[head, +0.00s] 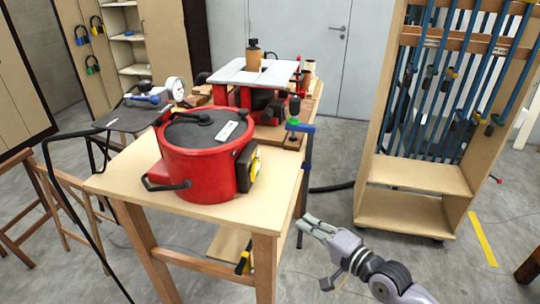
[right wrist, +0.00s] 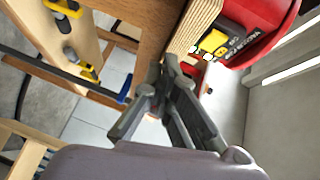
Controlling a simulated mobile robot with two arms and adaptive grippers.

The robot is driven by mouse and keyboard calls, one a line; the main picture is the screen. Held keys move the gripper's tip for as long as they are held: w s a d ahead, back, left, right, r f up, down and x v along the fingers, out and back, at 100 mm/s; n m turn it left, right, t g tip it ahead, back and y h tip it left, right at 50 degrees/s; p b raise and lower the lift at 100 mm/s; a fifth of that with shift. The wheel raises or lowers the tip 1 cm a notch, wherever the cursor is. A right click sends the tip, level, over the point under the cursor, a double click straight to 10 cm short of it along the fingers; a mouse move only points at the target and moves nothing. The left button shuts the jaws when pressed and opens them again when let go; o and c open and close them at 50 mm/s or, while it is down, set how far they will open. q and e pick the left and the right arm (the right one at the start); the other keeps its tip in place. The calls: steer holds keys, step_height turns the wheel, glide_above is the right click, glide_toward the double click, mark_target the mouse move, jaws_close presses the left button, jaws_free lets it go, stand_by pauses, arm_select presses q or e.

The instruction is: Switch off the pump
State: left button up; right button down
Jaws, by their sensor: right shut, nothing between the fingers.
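A red, drum-shaped machine (head: 195,160) with a black lid stands on the wooden table; it looks like the pump. A black and yellow switch box (head: 248,168) sits on its right side. In the right wrist view the yellow switch part (right wrist: 213,42) shows at the upper right, beside the red body (right wrist: 280,18). My right gripper (head: 306,223) is shut and empty, right of the table and apart from the box. Its fingers also show in the right wrist view (right wrist: 170,70), below and left of the box. My left gripper is not in view.
The wooden table edge (head: 262,232) lies between my right gripper and the machine. A clamp (head: 303,150) hangs on the table's right side. A wooden rack (head: 410,210) with several blue-barred clamps stands at right. Open floor lies between them.

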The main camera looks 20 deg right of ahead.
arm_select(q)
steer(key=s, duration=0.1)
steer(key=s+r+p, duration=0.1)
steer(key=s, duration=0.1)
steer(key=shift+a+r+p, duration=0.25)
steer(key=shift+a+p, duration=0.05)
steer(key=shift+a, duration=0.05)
arm_select(e)
step_height(320, 180, up, 8)
steer(key=w+d+m+t, duration=0.1)
steer(key=shift+f+m+y, duration=0.25)
steer(key=shift+m+y, duration=0.05)
steer(key=shift+m, duration=0.1)
steer(key=shift+w, duration=0.1)
steer(key=p, duration=0.2)
glide_toward(257, 168)
steer(key=w+d, duration=0.2)
steer(key=w, duration=0.1)
steer(key=shift+w, duration=0.25)
steer(key=shift+w+a+p, duration=0.2)
steer(key=shift+a+p, duration=0.25)
steer(key=shift+a, duration=0.15)
steer(key=shift+w+a+p, duration=0.2)
steer(key=shift+a+p, duration=0.2)
steer(key=shift+a, duration=0.25)
steer(key=shift+w+a+f, duration=0.15)
steer(key=shift+a, duration=0.55)
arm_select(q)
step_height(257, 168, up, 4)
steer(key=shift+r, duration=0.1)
